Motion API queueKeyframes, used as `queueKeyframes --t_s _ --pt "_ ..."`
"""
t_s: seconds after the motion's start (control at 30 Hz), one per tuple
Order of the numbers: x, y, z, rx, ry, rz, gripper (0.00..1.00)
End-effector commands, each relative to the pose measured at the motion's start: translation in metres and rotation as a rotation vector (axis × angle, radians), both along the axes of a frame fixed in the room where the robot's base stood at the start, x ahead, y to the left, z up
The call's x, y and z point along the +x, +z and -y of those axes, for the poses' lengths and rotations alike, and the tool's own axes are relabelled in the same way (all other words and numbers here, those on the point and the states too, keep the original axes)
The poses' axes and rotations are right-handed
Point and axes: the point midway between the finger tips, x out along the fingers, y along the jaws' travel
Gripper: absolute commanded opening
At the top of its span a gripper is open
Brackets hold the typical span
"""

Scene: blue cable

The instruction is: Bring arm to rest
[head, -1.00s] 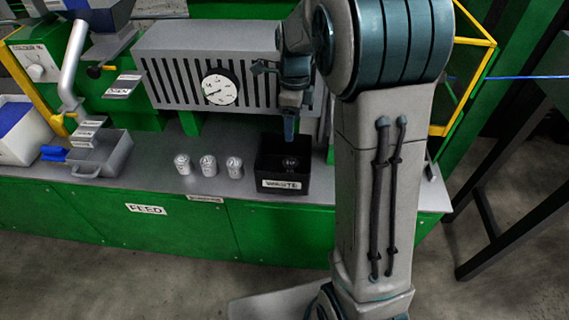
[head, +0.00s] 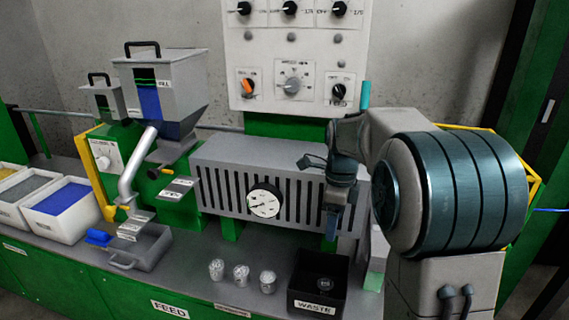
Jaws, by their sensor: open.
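My arm stands at the right of the head view, its large teal-banded joint in front of the machine's right end. My gripper (head: 331,226) points down at the front of the grey slotted machine housing (head: 215,160), above the black waste bin (head: 317,305). It is open and I see nothing held in it. The fingers are small and dark in this view, and part of the wrist overlaps the housing's slots. A small dark round object (head: 324,284) lies inside the bin.
Three small cups (head: 240,276) stand in a row left of the bin. A grey tray (head: 142,250) and bins of blue (head: 62,198) and grey material are further left. A control panel (head: 292,50) with knobs is on the back wall.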

Motion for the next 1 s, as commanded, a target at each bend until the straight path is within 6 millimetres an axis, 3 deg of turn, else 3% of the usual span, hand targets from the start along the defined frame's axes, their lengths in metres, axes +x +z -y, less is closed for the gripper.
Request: queueKeyframes --t_s 0.17,0.5,0.8,1.0 --pt "-0.025 0.028 0.0 0.013 0.202 0.042 0.69" --pt "-0.105 0.079 -0.003 -0.009 0.917 0.166 0.69" --pt "-0.175 0.101 -0.005 -0.109 1.548 0.232 0.69" --pt "-0.205 0.103 -0.006 -0.179 1.848 0.235 0.69"
